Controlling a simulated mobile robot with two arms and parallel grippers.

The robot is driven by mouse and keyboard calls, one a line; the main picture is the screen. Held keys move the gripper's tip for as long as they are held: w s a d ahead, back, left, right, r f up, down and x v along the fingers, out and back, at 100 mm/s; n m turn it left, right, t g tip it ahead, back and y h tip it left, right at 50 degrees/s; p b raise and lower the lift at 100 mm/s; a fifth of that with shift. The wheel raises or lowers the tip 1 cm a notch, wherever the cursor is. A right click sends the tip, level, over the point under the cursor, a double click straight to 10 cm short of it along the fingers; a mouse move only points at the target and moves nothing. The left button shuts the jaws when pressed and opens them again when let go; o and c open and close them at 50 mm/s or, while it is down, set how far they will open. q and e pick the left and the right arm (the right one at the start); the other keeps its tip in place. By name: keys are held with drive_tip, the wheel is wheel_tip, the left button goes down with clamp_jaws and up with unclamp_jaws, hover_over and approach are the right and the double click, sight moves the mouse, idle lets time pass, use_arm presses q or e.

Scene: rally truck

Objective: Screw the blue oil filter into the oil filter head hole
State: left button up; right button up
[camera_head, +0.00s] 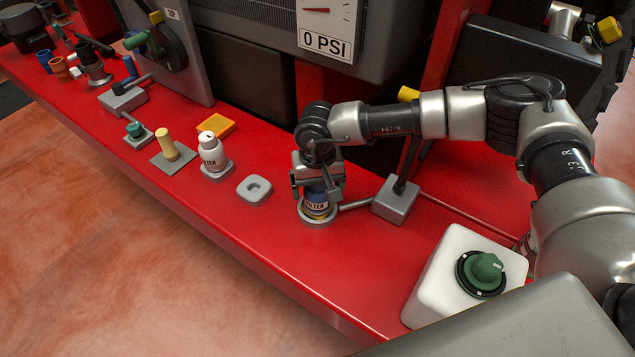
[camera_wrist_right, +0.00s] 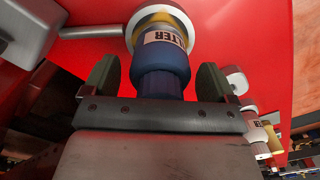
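The blue oil filter (camera_head: 316,197) stands upright in a round grey ring-shaped seat, the oil filter head (camera_head: 318,223), on the red surface. A yellowish band shows at its lower end. In the right wrist view the filter (camera_wrist_right: 162,68) has a "FILTER" label, partly visible, and its far end meets the pale ring (camera_wrist_right: 160,14). I cannot tell how deep it sits. My right gripper (camera_wrist_right: 157,83) is open, with one finger on each side of the filter's narrower blue end and gaps on both sides. My left gripper is not in view.
A pipe joins the ring to a grey block (camera_head: 396,200). Left of it are an empty grey socket (camera_head: 254,190), a white filter (camera_head: 211,155), an orange tray (camera_head: 215,127) and a yellow peg (camera_head: 167,145). A white container (camera_head: 455,270) with a green knob stands front right.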

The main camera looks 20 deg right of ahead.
drive_tip(key=c, duration=1)
drive_tip(key=m, duration=0.5)
drive_tip(key=shift+m, duration=0.4)
drive_tip(key=m, duration=0.6)
drive_tip(key=o, duration=0.8)
drive_tip(key=n, duration=0.5)
drive_tip(key=shift+n, duration=0.4)
drive_tip(key=n, duration=0.6)
